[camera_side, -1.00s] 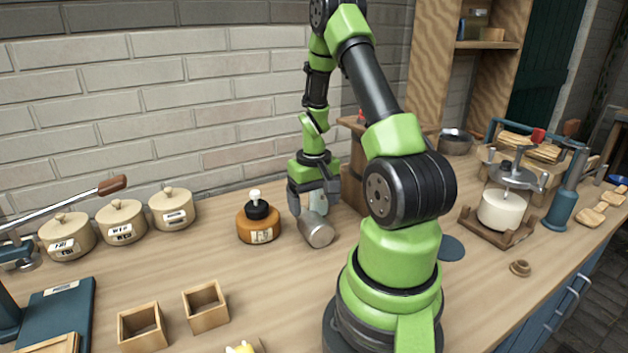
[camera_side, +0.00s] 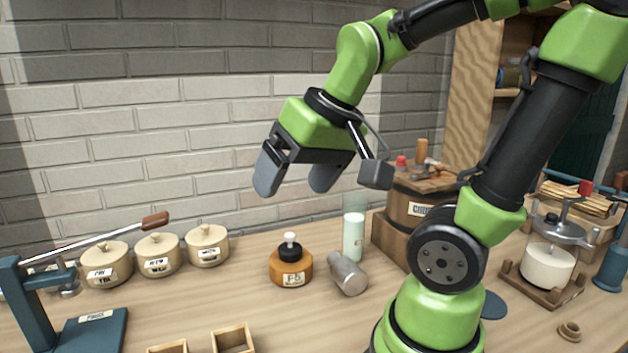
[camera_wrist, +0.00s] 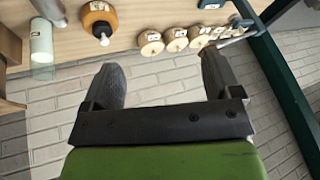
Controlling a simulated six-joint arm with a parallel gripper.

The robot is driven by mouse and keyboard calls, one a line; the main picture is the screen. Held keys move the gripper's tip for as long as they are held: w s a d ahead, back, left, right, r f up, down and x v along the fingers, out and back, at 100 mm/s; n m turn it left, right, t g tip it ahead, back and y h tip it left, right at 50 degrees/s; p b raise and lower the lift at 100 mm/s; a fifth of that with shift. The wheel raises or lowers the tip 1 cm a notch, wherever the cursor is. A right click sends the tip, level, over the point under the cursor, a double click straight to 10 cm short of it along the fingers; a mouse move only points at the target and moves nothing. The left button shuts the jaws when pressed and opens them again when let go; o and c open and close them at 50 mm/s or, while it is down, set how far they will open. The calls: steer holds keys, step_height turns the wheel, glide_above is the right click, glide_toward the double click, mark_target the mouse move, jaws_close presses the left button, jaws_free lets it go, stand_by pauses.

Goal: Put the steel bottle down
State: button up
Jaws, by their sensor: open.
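The steel bottle (camera_side: 348,274) lies on its side on the wooden bench, between the amber bottle and the wooden churn. In the wrist view part of the steel bottle (camera_wrist: 48,10) shows at the top left edge. My gripper (camera_side: 295,187) is raised well above the bench, open and empty, up and to the left of the steel bottle. In the wrist view the two fingers (camera_wrist: 160,80) are spread wide with only the brick wall behind them.
An amber bottle (camera_side: 291,268) with a black cap stands just left of the steel bottle. A pale green glass cylinder (camera_side: 353,236) stands close behind it. The wooden churn (camera_side: 412,217) is to the right. Several lidded pots (camera_side: 157,256) line the wall at left.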

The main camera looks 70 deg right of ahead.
steer(key=shift+o, duration=0.5)
steer(key=s+a+r+n+t+y, duration=0.1)
steer(key=s+a, duration=0.3)
steer(key=a, duration=0.1)
steer(key=shift+r+t+y, duration=0.3)
steer(key=shift+r+y, duration=0.1)
steer(key=shift+d, duration=0.1)
